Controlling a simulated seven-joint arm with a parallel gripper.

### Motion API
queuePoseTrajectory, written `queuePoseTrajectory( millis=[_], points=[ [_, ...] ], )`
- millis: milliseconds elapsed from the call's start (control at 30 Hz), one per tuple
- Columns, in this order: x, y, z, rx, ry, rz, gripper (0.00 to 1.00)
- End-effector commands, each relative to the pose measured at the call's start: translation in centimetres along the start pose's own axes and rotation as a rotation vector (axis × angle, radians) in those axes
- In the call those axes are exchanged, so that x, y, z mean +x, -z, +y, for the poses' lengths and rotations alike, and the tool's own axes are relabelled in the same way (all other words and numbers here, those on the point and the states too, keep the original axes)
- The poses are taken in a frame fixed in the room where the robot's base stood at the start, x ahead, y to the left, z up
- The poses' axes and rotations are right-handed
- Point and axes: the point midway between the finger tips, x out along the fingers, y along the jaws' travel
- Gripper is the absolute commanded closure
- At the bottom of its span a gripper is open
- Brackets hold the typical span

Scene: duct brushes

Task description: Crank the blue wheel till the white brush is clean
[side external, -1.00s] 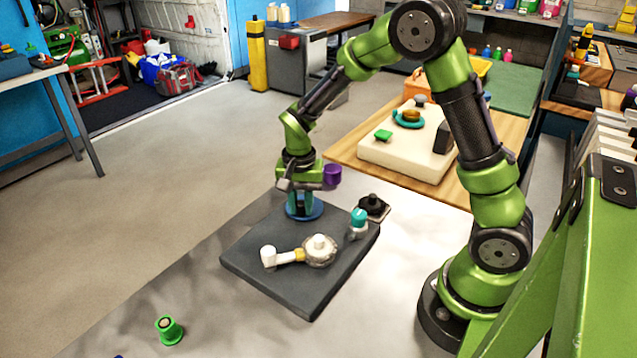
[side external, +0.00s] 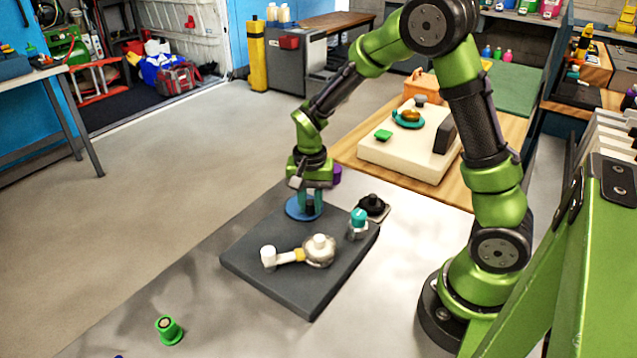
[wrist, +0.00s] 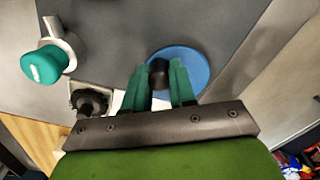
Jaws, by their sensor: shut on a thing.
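The blue wheel (side external: 293,209) is a flat disc on the dark grey board, near its far left corner. It also shows in the wrist view (wrist: 198,66). My gripper (wrist: 158,70) points down over the wheel, its teal fingers shut on the wheel's black knob (wrist: 158,76). In the side view my gripper (side external: 306,205) partly covers the disc. On the board's near part is a round pale piece (side external: 320,251) with a white top, joined to an arm with a white knob (side external: 268,257). I cannot tell whether this pale piece is the white brush, or how clean it is.
A teal-capped knob (side external: 358,217) stands on the dark board (side external: 290,285), right of the wheel. A black round piece on a plate (side external: 373,205) is beside the board. A green cup-like piece (side external: 169,330) stands at front left. A cream block (side external: 400,160) lies behind.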

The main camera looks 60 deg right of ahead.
Motion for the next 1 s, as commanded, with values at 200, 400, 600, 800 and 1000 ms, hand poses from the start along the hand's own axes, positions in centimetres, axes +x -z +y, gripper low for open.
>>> queuePoseTrajectory(
  millis=[200,400,600,800,1000],
  points=[
    [0.4,0.5,1.1,0.003,-0.008,-0.007,0.92],
    [0.5,0.4,1.2,0.003,-0.012,-0.009,0.92],
    [0.5,1.0,1.6,0.007,-0.014,-0.011,0.92],
    [0.5,1.5,1.9,0.005,-0.015,-0.011,0.92],
    [0.5,1.7,1.9,0.007,-0.016,-0.01,0.92]
  ],
)
